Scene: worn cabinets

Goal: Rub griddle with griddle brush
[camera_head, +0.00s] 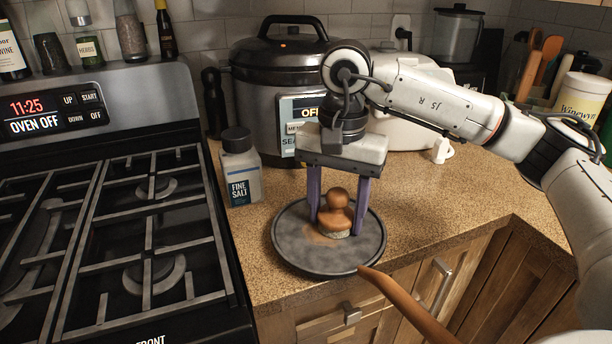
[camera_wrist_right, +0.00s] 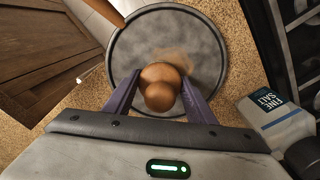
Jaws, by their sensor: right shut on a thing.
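The griddle (camera_head: 296,252) is a round dark grey plate with a raised rim, lying on the speckled counter right of the stove. It also shows in the right wrist view (camera_wrist_right: 205,32). The griddle brush (camera_head: 338,213) has a round brown wooden knob and a pale bristle base. It stands upright on the griddle, right of the griddle's middle, and its bristles appear to touch the surface. A brownish smear (camera_head: 318,235) lies beside it. My right gripper (camera_head: 338,223), with purple fingers, points down and is shut on the brush. My left gripper is out of view.
A fine salt bottle (camera_head: 240,168) stands left behind the griddle. A black-and-steel cooker (camera_head: 262,100) stands behind it. The gas stove (camera_head: 120,240) is at left. A wooden handle (camera_head: 405,303) crosses near the counter's front edge. Clear counter (camera_head: 440,195) lies to the right.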

